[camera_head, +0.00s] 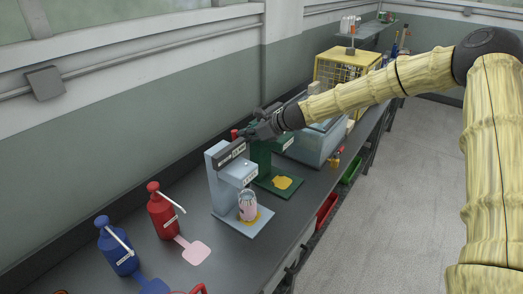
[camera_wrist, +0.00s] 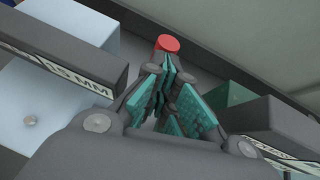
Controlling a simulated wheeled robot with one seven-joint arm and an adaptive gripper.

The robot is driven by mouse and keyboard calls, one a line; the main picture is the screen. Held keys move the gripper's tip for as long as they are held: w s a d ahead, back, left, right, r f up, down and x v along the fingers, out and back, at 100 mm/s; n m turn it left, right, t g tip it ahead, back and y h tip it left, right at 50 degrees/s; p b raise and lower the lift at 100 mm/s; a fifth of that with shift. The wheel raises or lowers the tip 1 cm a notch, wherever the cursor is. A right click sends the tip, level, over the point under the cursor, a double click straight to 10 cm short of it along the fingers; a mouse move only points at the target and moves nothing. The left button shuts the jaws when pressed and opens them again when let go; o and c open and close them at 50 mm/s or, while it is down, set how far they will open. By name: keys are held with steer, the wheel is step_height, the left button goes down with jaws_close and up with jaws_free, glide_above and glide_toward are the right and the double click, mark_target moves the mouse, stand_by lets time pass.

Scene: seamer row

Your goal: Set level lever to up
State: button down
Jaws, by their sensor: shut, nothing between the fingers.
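My gripper (camera_head: 250,133) is shut and empty, above and between the pale blue machine (camera_head: 221,187) and the green machine (camera_head: 262,160). In the wrist view its closed fingers (camera_wrist: 168,85) point at a red round knob (camera_wrist: 168,44). The knob lies just beyond the fingertips; I cannot tell whether they touch. A red part also shows in the head view (camera_head: 234,134), just left of the gripper. No lever is clearly readable as the level lever, and its position cannot be told. The pale blue machine's dark bar (camera_wrist: 60,65) carries a "15 MM" label.
A can (camera_head: 247,206) stands on the pale blue machine's base. A yellow patch (camera_head: 283,183) lies on the green base. Red (camera_head: 163,212) and blue (camera_head: 116,247) pump bottles stand at front left. A glass-sided box (camera_head: 317,140) and a yellow cage (camera_head: 345,68) stand beyond.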

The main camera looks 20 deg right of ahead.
steer(key=shift+d, duration=0.1)
stand_by(0.4)
steer(key=w+r+b+v, duration=0.1)
steer(key=v, duration=1.1)
steer(key=shift+s+r, duration=0.15)
steer(key=shift+r, duration=0.4)
